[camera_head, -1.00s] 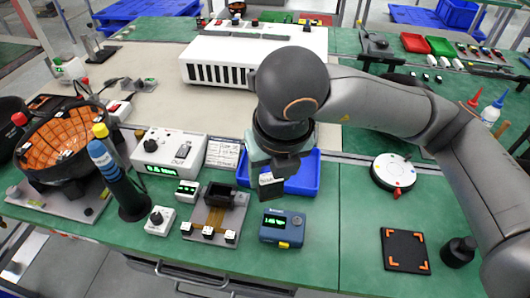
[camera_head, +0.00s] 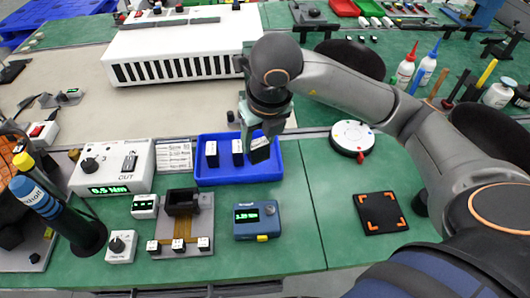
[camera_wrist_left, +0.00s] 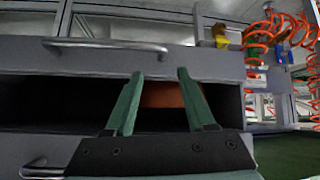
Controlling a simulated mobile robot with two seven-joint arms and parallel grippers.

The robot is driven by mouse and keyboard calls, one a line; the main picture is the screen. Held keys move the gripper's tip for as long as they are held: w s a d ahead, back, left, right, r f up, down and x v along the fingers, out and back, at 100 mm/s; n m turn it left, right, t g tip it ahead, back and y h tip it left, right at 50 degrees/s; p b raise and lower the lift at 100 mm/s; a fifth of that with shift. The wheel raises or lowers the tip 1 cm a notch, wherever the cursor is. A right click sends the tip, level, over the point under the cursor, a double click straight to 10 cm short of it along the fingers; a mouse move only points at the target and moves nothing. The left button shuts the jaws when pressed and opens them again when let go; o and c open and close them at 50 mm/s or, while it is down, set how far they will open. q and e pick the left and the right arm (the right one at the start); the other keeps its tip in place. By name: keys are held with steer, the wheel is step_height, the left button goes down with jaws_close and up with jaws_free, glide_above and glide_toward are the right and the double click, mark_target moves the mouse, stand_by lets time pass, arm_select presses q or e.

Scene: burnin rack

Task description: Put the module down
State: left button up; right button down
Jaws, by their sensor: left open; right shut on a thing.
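My right gripper (camera_head: 262,128) points down over the right part of the blue tray (camera_head: 240,178) in the head view. It is shut on a dark module (camera_head: 259,149), which is tilted and held at the tray. Two other dark modules stand in the tray: one at the left (camera_head: 212,153) and one in the middle (camera_head: 237,152). I cannot tell whether the held module touches the tray floor. My left gripper (camera_wrist_left: 155,75) shows in the left wrist view, open and empty, in front of a drawer front; it is not in the head view.
A blue tester (camera_head: 258,220) stands in front of the tray, with a black socket fixture (camera_head: 186,212) left of it. A white device with a display (camera_head: 113,168) is at the left. A long white slotted rack (camera_head: 180,55) stands behind.

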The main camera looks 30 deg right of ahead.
mark_target(266, 152)
steer(key=shift+w+d+f, duration=0.2)
steer(key=shift+d+f, duration=0.45)
steer(key=shift+f, duration=0.1)
steer(key=shift+w+d+f, duration=0.1)
steer(key=shift+d+f, duration=0.1)
steer(key=shift+f, duration=0.1)
steer(key=f, duration=0.3)
steer(key=shift+d+f, duration=0.1)
steer(key=shift+d, duration=0.1)
arm_select(q)
steer(key=shift+w+d+r, duration=0.1)
steer(key=shift+w+r, duration=0.2)
arm_select(e)
steer(key=shift+w+f, duration=0.1)
arm_select(q)
steer(key=shift+f, duration=0.1)
arm_select(e)
steer(key=shift+f, duration=0.1)
steer(key=shift+f+b, duration=0.15)
steer(key=shift+b, duration=0.15)
steer(key=shift+c, duration=1.3)
jaws_free()
